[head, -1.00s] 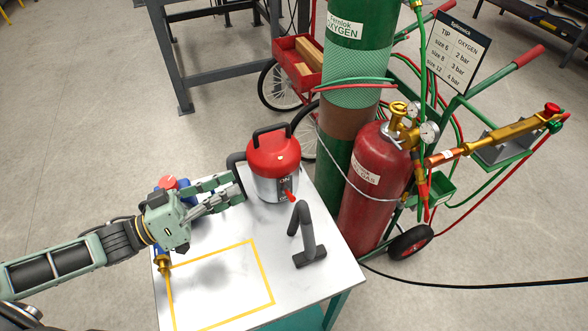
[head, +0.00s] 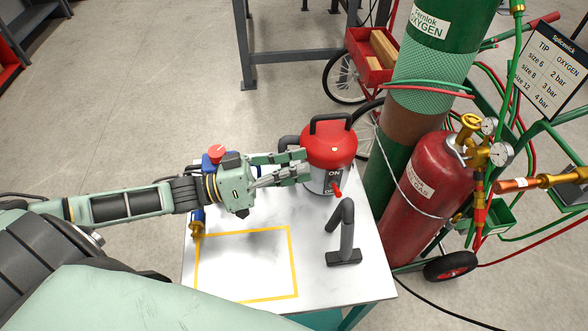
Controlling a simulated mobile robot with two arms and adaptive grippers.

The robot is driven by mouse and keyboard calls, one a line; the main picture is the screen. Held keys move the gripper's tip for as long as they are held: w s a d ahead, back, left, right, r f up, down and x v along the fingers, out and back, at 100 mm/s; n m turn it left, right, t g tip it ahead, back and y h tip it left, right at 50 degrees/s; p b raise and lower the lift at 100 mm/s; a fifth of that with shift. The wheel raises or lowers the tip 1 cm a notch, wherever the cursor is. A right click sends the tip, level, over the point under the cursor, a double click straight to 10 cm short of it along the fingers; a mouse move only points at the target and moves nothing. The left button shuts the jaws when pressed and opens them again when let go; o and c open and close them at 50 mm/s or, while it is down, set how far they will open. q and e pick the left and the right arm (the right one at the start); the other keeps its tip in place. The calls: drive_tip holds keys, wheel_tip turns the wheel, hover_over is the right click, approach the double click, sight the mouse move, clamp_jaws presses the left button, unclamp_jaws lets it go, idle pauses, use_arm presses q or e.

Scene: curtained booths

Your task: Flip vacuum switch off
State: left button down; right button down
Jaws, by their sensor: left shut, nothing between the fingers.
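The vacuum (head: 330,150) is a small canister with a red lid, a black handle and a silver body, upright on the white table (head: 330,284). Its red switch lever (head: 338,190) sticks out of a dark plate on the front, below the word ON. Any lettering lower on that plate is too small to read. My left gripper (head: 305,164) reaches in from the left, shut and empty. Its fingertips overlap the vacuum's left side in the picture, up and left of the lever. I cannot tell whether they touch it. My right gripper is not in view.
A black hose nozzle (head: 345,235) stands on the table in front of the vacuum. A blue item with a red knob (head: 216,153) is behind my left wrist. A yellow outline (head: 290,262) marks bare tabletop. A red gas cylinder (head: 420,195) stands close to the right.

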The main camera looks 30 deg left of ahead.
use_arm(q)
drive_tip(key=r+p, duration=0.1)
hover_over(336, 189)
drive_tip(key=w+a, duration=0.1)
drive_tip(key=a, duration=0.1)
drive_tip(key=shift+s+a+f, duration=0.1)
drive_tip(key=shift+s+f, duration=0.2)
drive_tip(key=shift+f, duration=0.3)
drive_tip(key=shift+s+d+f, duration=0.1)
drive_tip(key=shift+s+f, duration=0.2)
drive_tip(key=shift+f, duration=0.35)
drive_tip(key=shift+s+a+f, duration=0.1)
drive_tip(key=shift+s+f, duration=0.2)
drive_tip(key=shift+f, duration=0.3)
drive_tip(key=s+m, duration=0.1)
drive_tip(key=d+f+m, duration=0.1)
drive_tip(key=m, duration=0.1)
drive_tip(key=shift+s+d+f+h, duration=0.1)
drive_tip(key=shift+s+f+h, duration=0.1)
drive_tip(key=shift+s+h, duration=0.15)
